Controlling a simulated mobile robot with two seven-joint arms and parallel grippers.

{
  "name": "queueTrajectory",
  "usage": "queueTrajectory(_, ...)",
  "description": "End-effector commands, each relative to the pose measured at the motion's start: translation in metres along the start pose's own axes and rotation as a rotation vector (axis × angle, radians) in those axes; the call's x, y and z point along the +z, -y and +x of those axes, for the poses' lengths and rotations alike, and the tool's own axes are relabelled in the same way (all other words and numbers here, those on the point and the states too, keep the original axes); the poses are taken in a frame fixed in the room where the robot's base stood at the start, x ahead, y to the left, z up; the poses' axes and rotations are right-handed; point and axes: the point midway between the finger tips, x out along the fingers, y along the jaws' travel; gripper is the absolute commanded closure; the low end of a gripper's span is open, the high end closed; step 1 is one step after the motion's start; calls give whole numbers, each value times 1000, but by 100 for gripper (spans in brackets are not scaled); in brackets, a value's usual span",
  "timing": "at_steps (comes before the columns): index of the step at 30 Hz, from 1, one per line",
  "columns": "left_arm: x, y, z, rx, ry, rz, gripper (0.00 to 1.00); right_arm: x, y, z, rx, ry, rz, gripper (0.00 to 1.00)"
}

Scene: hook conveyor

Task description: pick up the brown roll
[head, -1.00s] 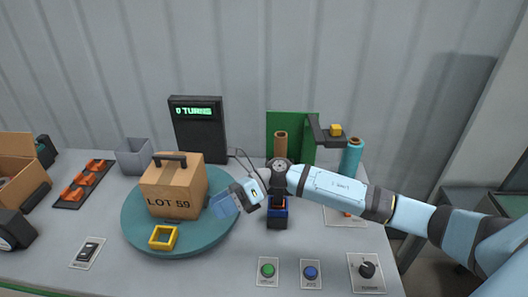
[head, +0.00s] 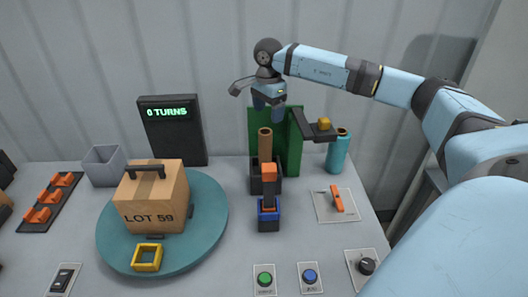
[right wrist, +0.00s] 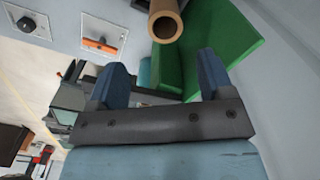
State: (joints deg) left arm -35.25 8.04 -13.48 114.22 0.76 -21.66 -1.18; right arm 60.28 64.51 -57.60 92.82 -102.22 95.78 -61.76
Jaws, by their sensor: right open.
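The brown roll (head: 265,144) is a hollow tube standing upright in a dark holder (head: 265,178), in front of a green panel (head: 293,142). In the right wrist view its open end (right wrist: 165,25) shows at the top, beyond the fingertips and not between them. My right gripper (head: 268,106) is open and empty, pointing down above the roll and close to the green panel's top. Its two blue fingers (right wrist: 161,68) are spread apart in the right wrist view. My left gripper is not in view.
A dark bracket with a yellow block (head: 324,124) juts out right of the panel, near a teal roll (head: 338,152). An orange-topped tool (head: 269,178) stands in a blue holder in front. A LOT 59 box (head: 152,200) sits on a turntable (head: 205,230) at left.

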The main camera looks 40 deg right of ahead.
Motion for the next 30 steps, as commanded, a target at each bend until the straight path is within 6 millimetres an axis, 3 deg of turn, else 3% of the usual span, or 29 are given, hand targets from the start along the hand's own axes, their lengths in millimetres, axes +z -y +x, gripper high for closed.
queueTrajectory(4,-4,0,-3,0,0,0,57,1,0,25,2,1,0,26)
queueTrajectory(11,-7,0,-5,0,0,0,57,1,1,42,1,2,0,26)
queueTrajectory(21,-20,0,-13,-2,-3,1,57,2,6,86,0,2,0,26)
queueTrajectory(29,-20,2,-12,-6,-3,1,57,2,6,90,-2,3,0,26)
queueTrajectory(30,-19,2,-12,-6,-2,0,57,2,6,90,-2,3,0,30)
